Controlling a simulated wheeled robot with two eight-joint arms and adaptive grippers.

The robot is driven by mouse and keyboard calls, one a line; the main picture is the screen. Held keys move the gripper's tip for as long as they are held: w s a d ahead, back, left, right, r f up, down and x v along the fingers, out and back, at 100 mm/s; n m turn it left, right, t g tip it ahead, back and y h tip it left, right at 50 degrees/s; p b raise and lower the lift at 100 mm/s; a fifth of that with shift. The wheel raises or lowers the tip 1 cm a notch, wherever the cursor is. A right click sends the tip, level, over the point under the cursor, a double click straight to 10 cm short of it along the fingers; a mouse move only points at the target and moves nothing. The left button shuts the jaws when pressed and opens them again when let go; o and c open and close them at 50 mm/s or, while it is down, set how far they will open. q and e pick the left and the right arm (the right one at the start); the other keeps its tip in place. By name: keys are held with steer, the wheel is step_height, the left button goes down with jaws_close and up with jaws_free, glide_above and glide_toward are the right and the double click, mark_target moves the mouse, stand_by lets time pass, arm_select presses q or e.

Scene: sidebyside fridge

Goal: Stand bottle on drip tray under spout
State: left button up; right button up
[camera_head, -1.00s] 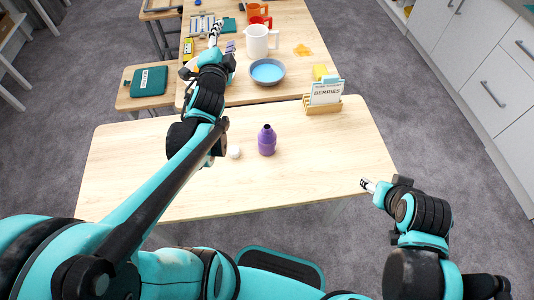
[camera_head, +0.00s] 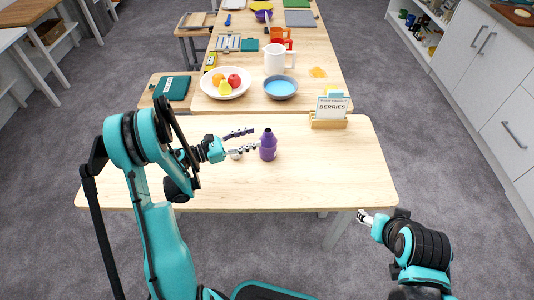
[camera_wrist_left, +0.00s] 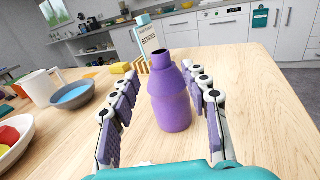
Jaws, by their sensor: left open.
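A purple bottle (camera_head: 268,146) with an open dark mouth stands upright on the near wooden table. My left gripper (camera_head: 256,140) is open and level above the tabletop, just left of the bottle, with its fingers pointing at it. In the left wrist view the bottle (camera_wrist_left: 170,98) stands between the two spread fingers (camera_wrist_left: 167,85), near their tips, with a gap visible on each side. My right gripper (camera_head: 364,217) is low at the table's front right edge, too small to tell whether open or shut. I see no drip tray or spout in these views.
A wooden holder with a BERRIES card (camera_head: 329,122) stands at the back right. The far table holds a fruit bowl (camera_head: 226,95), a blue bowl (camera_head: 281,96) and a white pitcher (camera_head: 275,61). The near table's right part is clear.

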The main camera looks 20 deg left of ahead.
mark_target(265, 134)
arm_select(q)
steer(key=x, duration=0.2)
steer(key=b+x, duration=0.1)
steer(key=x, duration=0.3)
steer(key=shift+s+d+r+b, duration=0.15)
steer(key=shift+r+b, duration=0.1)
steer(key=shift+b, duration=0.1)
steer(key=shift+w+d, duration=0.2)
steer(key=shift+w, duration=0.05)
steer(key=shift+r, duration=0.1)
jaws_close()
